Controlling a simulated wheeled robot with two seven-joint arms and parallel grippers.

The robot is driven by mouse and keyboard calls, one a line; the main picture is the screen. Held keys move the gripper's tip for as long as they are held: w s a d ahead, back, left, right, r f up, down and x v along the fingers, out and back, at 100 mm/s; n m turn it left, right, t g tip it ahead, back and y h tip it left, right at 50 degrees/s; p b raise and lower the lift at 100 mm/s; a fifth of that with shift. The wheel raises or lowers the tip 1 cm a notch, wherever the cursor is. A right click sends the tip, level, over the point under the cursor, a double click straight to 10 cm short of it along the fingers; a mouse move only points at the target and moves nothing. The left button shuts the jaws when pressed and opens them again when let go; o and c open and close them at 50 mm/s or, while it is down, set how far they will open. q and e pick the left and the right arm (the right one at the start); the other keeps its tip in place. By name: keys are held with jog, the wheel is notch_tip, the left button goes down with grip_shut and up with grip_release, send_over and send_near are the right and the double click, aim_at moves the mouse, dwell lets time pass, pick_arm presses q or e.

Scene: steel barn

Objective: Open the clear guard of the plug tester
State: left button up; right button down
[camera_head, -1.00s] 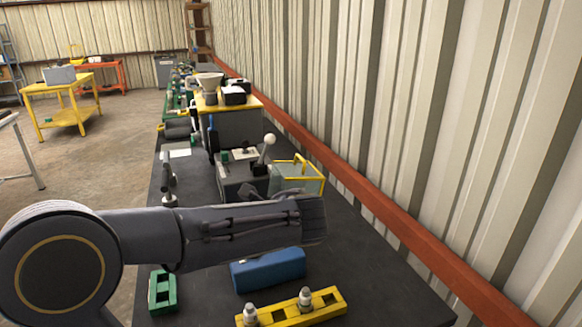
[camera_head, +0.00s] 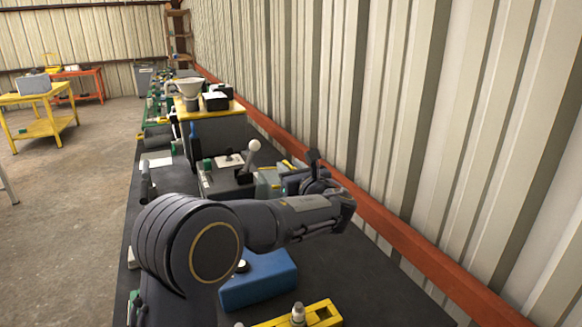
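The plug tester (camera_head: 222,182) is a grey box with a white-knobbed lever (camera_head: 250,157) on the black bench. Its clear guard (camera_head: 268,183), with yellow edges, is at the tester's right side. My arm and gripper hide much of the guard, so I cannot tell how far it is open. My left arm comes in from the lower left and bends back at the wrist. My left gripper (camera_head: 300,180) is at the right side of the guard. I cannot tell whether it touches the guard, and its fingers are not clear. My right gripper is out of view.
A blue block (camera_head: 258,282) and a yellow holder (camera_head: 325,314) with a plug-like piece stand nearer on the bench. A grey cabinet with a yellow top (camera_head: 215,112) stands behind the tester. The corrugated wall and red rail (camera_head: 400,232) bound the right side.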

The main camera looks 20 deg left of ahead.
pick_arm(q)
grip_shut()
dwell(0.3)
